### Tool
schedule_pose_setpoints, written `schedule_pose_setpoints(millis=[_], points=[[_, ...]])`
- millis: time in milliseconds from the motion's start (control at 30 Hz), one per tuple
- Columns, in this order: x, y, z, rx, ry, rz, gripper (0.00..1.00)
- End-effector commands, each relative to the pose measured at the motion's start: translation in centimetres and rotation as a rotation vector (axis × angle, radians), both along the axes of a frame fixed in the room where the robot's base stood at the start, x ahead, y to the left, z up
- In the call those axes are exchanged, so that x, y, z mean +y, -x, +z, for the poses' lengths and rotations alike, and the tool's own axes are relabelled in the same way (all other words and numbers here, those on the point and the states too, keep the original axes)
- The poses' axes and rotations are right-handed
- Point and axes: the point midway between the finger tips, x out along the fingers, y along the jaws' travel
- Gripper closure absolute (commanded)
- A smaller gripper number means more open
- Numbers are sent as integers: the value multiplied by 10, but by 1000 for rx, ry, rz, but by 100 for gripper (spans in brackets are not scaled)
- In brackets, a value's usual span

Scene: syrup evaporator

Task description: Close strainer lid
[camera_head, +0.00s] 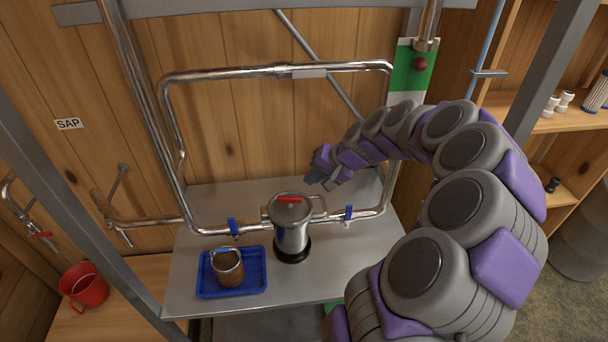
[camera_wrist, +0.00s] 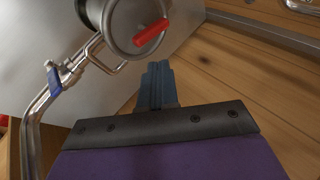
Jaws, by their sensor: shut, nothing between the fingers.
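The strainer (camera_head: 292,236) is a steel cylinder with a black base, standing upright on the grey metal shelf. Its lid (camera_head: 289,207) lies on top and carries a red handle (camera_head: 289,199). From these views I cannot tell whether the lid is fully seated. My gripper (camera_head: 310,178) is shut and empty, above and a little right of the lid, apart from it. In the wrist view my gripper's fingertips (camera_wrist: 158,68) point toward the lid's edge, and the red handle (camera_wrist: 151,33) shows just beyond them.
A blue tray (camera_head: 204,290) holding a brown filter basket (camera_head: 228,267) is left of the strainer. Steel pipes with blue-handled valves (camera_head: 348,213) run on both sides of it. The shelf's right front is clear.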

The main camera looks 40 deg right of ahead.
Motion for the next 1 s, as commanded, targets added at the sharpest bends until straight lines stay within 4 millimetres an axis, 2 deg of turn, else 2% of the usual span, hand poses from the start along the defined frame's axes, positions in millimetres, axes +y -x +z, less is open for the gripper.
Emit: schedule_pose_setpoints(millis=[33, 200, 433, 700, 1000], points=[[-8, 2, -9, -19, -30, -7, 100], [-24, 10, -27, -74, -124, -6, 100], [-39, 19, -54, -69, -116, -5, 100], [-47, 27, -82, -66, -112, -2, 100], [-54, 30, -98, -68, -115, -1, 100]])
